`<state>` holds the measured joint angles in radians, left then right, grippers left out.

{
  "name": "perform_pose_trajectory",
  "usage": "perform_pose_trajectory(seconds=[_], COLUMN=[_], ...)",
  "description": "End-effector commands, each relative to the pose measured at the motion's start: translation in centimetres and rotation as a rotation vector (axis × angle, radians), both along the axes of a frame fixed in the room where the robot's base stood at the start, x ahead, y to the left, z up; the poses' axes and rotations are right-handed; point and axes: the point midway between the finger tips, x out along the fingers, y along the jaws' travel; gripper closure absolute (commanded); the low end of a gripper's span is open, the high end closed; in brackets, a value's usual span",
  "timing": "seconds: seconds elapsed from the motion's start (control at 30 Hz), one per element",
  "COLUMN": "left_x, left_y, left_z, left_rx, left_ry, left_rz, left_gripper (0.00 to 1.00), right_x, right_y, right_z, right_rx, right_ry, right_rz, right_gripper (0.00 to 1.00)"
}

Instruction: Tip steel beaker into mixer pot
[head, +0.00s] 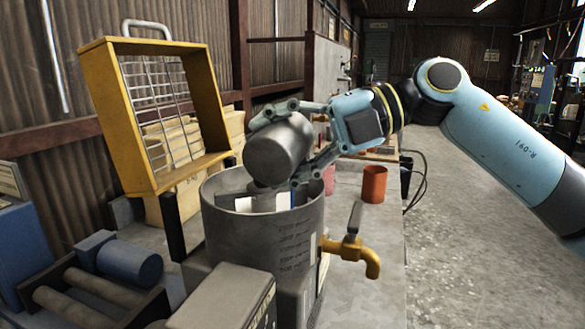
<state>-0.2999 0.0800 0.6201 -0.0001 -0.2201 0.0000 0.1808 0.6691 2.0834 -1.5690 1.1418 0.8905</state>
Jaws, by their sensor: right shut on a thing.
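The steel beaker (275,152) is a grey metal cylinder, tilted over the mouth of the mixer pot, with its lower end at the pot's opening. My right gripper (283,140) comes in from the right and is shut around the beaker, one finger above and one below. The mixer pot (262,240) is a large grey metal vessel with printed markings and a yellow tap (352,252) on its right side. Pale pieces show inside the pot's rim. I cannot tell whether anything is flowing from the beaker. My left gripper is not in view.
A yellow frame with a wire grid (160,110) stands tilted behind the pot at left. Rollers and a blue cylinder (130,258) lie at lower left. A grey box (225,298) is in front of the pot. An orange cup (374,184) stands behind right.

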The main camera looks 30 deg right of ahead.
Motion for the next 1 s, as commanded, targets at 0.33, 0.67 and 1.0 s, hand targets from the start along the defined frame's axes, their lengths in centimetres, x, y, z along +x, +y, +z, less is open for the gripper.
perform_pose_trajectory(seconds=[0.33,0.67,1.0], left_x=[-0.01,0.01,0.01], left_y=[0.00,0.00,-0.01], left_z=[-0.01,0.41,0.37], left_rx=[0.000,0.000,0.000], left_ry=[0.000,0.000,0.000], left_rz=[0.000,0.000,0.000], left_gripper=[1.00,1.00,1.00], right_x=[0.00,0.22,0.21], right_y=[0.02,-0.20,-0.18], right_z=[0.06,-0.26,-0.31], right_rx=[0.000,0.070,0.077], right_ry=[-0.002,0.064,0.069], right_rz=[0.001,0.000,0.000], right_gripper=[0.83,0.83,0.83])
